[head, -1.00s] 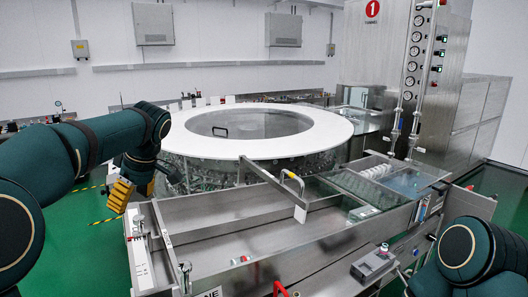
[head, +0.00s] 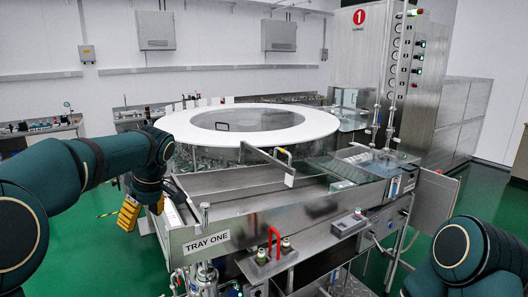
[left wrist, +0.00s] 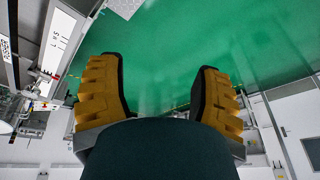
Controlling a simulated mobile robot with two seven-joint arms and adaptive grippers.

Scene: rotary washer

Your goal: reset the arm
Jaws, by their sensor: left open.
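My left gripper (head: 140,208) has yellow ridged fingers and hangs at the left of the steel washer table in the head view. In the left wrist view its two fingers (left wrist: 158,90) are spread apart with nothing between them, and green floor shows behind. My left arm (head: 90,165) reaches in from the left. My right arm (head: 465,255) shows only as a dark green joint at the lower right; its gripper is out of the picture.
The steel table (head: 260,225) with a TRAY ONE label (head: 206,242) stands just right of my left gripper. A red handle (head: 274,243) is at its front. The round washer with a white rim (head: 185,124) is behind. Green floor (head: 90,250) lies free at the left.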

